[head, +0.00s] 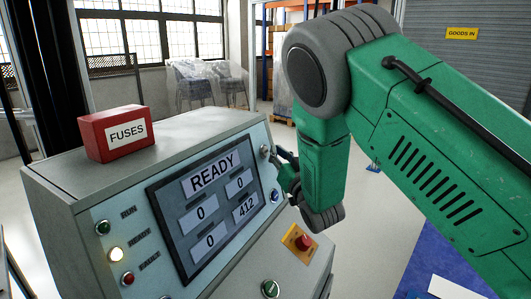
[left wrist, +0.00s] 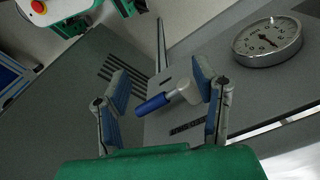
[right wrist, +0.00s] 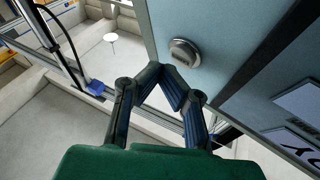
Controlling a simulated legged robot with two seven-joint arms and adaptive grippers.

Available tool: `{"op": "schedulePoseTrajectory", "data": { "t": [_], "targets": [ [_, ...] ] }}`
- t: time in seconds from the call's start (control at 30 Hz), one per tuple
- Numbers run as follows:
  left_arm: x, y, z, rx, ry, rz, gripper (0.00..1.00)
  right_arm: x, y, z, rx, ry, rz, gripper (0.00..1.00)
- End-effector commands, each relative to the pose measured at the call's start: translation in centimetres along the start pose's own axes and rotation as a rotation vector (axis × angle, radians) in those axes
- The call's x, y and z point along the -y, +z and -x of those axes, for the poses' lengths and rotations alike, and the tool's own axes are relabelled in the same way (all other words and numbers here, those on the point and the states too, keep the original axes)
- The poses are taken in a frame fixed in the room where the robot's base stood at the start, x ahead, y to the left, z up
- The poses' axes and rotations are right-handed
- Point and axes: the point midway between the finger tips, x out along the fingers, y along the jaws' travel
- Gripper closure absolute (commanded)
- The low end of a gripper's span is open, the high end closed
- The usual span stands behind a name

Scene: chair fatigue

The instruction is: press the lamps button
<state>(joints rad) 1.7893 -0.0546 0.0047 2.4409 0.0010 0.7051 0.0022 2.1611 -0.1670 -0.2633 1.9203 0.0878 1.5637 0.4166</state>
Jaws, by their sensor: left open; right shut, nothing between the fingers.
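A grey control console (head: 190,135) with a READY screen (head: 215,200) stands in the head view. A pale round button (head: 265,150) sits at the panel's upper right; no label on it is readable. It also shows in the right wrist view as a silver round button (right wrist: 184,53), just beyond the fingertips. My right gripper (head: 284,172) is shut and empty beside the panel's right edge, close to that button; contact cannot be told.
A red FUSES box (head: 115,134) stands on top.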

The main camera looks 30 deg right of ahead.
Motion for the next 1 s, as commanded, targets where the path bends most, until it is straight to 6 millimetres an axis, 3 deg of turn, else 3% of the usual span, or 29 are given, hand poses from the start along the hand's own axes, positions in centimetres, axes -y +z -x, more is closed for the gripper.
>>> {"op": "schedulePoseTrajectory", "data": {
  "t": [1.0],
  "targets": [
    [0.0, 0.01, -0.24, 0.0, 0.0, 0.0, 0.46, 0.45, 0.21, -0.52, 0.0, 0.0, 0.0, 1.0]
  ]
}}
